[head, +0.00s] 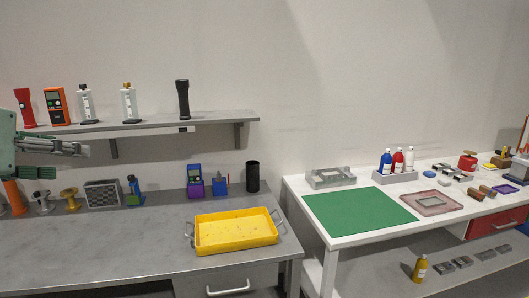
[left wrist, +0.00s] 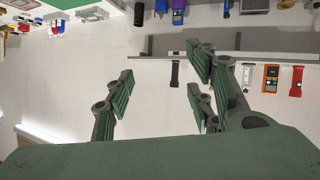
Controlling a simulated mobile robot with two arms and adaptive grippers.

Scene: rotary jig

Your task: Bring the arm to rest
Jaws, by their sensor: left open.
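My left gripper (head: 82,149) comes in from the left edge of the head view. It is in front of the grey wall shelf (head: 215,116), just below the shelf's edge and above the grey bench (head: 140,238). Most of my left arm is outside the head view. My right gripper does not show.
On the shelf stand a red flashlight (head: 25,108), an orange meter (head: 57,106) and a black flashlight (head: 182,99). A yellow tray (head: 235,249) lies on the bench. A white table (head: 345,236) with a green mat (head: 357,211) stands right. The bench front is clear.

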